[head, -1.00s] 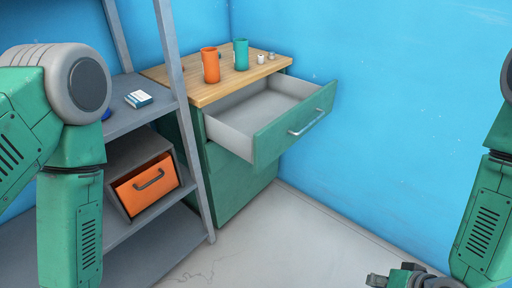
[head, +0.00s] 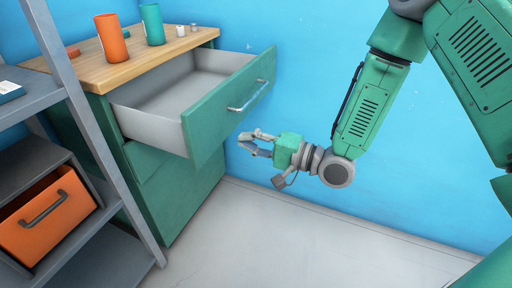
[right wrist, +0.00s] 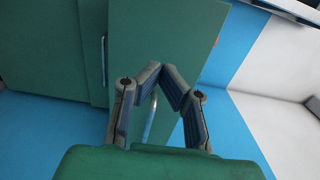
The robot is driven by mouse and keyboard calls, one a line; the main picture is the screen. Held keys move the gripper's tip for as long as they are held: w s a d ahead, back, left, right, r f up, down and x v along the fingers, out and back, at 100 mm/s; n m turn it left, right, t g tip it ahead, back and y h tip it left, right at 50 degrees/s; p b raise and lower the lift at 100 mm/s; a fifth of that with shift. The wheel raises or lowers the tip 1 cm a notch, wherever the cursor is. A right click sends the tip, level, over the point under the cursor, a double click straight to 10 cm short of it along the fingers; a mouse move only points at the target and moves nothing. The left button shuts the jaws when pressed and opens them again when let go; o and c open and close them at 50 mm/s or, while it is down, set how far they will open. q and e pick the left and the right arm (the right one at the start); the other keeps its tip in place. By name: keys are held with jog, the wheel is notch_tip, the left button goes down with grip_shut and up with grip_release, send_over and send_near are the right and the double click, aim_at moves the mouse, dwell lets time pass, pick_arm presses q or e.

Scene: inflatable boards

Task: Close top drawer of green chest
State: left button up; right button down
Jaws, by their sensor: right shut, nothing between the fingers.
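The green chest (head: 190,200) stands against the blue wall with a wooden top. Its top drawer (head: 225,110) is pulled far out, showing an empty grey inside. The drawer front carries a metal handle (head: 248,95). My right gripper (head: 245,142) is shut and empty, beside the drawer front's lower right, just below the handle; I cannot tell if it touches. In the right wrist view its fingertips (right wrist: 163,70) meet in front of a green panel (right wrist: 180,35), with a metal bar partly hidden behind them. My left gripper is out of view.
An orange cup (head: 111,40) and a teal cup (head: 152,25) stand on the chest top with small items. A grey shelf (head: 85,255) with an orange drawer (head: 45,215) stands close at left. The pale floor (head: 290,235) is clear.

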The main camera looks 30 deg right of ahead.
aim_at(211, 129)
jog(key=b+x, duration=0.2)
jog(key=x, duration=0.5)
jog(key=shift+w+d+f, duration=0.15)
jog(key=shift+d+f, duration=0.05)
jog(key=shift+d, duration=0.05)
jog(key=shift+w+a+r+b, duration=0.1)
jog(key=shift+w+a+b, duration=0.2)
jog(key=shift+w+a, duration=0.1)
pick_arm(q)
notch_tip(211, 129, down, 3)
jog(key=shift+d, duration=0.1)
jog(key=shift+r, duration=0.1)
